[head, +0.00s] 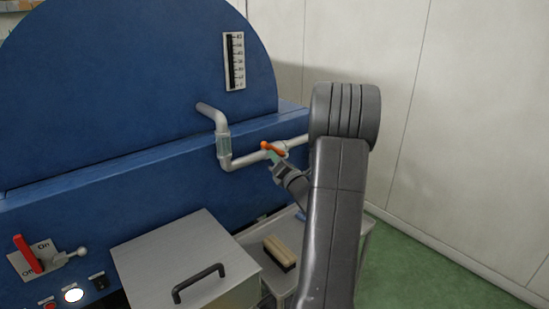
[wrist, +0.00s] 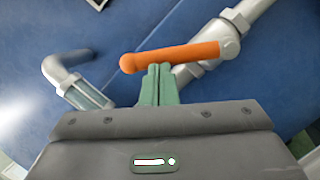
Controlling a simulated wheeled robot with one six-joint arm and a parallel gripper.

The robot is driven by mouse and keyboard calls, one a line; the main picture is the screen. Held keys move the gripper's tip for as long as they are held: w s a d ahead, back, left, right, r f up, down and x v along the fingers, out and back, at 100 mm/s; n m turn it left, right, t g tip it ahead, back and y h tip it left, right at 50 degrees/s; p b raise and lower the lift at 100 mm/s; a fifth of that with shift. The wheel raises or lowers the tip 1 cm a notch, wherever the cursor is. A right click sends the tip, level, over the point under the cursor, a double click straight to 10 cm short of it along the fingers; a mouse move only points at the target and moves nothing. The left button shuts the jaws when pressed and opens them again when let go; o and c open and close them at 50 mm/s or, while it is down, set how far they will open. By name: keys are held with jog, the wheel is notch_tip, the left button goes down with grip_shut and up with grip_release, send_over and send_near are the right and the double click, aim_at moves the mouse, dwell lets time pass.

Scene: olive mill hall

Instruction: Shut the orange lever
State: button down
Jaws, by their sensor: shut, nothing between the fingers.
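The orange lever (head: 272,149) sits on a grey pipe on the front of the blue machine in the head view. In the wrist view the lever (wrist: 172,56) lies nearly level, a little tilted, with its rounded free end at the left and its pivot on the pipe fitting at the right. My gripper (head: 274,160) is just below the lever in the head view. In the wrist view its green fingertips (wrist: 157,72) are shut with nothing between them, right beside the lever's lower edge. I cannot tell whether they touch it.
The grey pipe (head: 244,160) bends near the lever and has a clear sight section (head: 223,145). A metal box with a black handle (head: 200,283) and a brush (head: 280,252) are below. A red lever (head: 27,253) is at the far left. Green floor is free at the right.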

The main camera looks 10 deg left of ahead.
jog(key=shift+w+d+r+m+h+p, duration=0.15)
jog(key=shift+r+m+h+p, duration=0.15)
jog(key=shift+r+m+p, duration=0.4)
jog(key=shift+w+d+r+m+h+p, duration=0.25)
jog(key=shift+w+d+r+m+p, duration=0.25)
jog(key=shift+m+p, duration=0.4)
jog(key=shift+w+d+r+m+h+p, duration=0.2)
jog(key=shift+w+d+r+m+p, duration=0.25)
jog(key=shift+m+p, duration=0.45)
jog(key=shift+w+d+r+m+h+p, duration=0.25)
jog(key=shift+w+d+r+m+p, duration=0.1)
jog(key=shift+w+r+m+p, duration=0.55)
jog(key=shift+w+d+f, duration=0.1)
jog(key=shift+d+f, duration=0.05)
jog(key=shift+d, duration=0.1)
